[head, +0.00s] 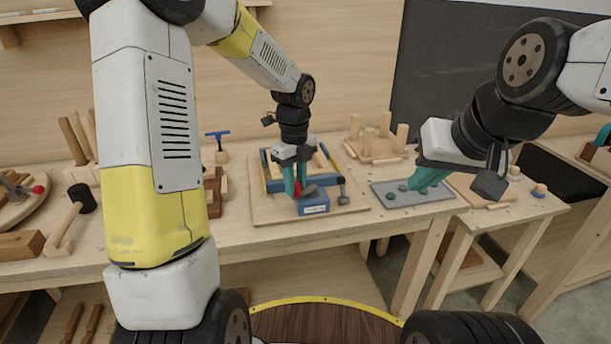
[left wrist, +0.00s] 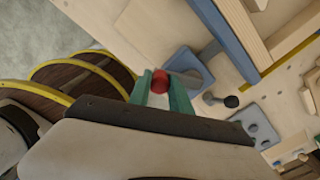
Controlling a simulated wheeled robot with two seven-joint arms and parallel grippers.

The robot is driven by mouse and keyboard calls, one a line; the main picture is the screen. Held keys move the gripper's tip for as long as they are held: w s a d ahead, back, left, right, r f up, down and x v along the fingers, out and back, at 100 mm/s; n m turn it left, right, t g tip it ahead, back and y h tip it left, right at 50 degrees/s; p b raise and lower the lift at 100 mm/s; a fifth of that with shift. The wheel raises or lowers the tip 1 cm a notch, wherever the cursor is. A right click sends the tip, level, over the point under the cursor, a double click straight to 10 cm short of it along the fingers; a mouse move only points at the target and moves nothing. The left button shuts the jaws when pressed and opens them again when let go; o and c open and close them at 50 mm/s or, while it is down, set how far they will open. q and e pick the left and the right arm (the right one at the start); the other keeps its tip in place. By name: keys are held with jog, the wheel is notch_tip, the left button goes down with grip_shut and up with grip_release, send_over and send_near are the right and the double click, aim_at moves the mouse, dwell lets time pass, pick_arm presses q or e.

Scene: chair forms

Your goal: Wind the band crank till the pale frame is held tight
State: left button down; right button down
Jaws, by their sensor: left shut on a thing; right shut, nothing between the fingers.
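The pale wooden frame (head: 322,160) lies on a light board on the bench, with a blue band (head: 275,186) around it. A blue block (head: 315,203) with a white label sits at its front edge. The crank's red knob (head: 297,189) is between the green fingers of my left gripper (head: 295,182), which is shut on it. The knob (left wrist: 160,81) also shows between the fingers in the left wrist view. Part of the crank is hidden by the fingers. My right gripper (head: 422,182) is shut and empty above a grey tray at the right.
A small dark-knobbed lever (head: 342,190) stands right of the blue block. The grey tray (head: 440,208) holds small round pieces. A pegged wooden stand (head: 377,148) is behind. A mallet (head: 72,217) and a brown rack (head: 213,190) are at the left.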

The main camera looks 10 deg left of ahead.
pick_arm(q)
jog(key=shift+w+a+m, duration=0.4)
jog(key=shift+w+m, duration=0.15)
jog(key=shift+m, duration=0.65)
jog(key=shift+w+a+m, duration=0.35)
jog(key=shift+w+m, duration=0.15)
jog(key=shift+m, duration=0.7)
jog(key=c, duration=1.2)
grip_release()
notch_tip(320, 180, up, 8)
jog(key=shift+f, duration=0.1)
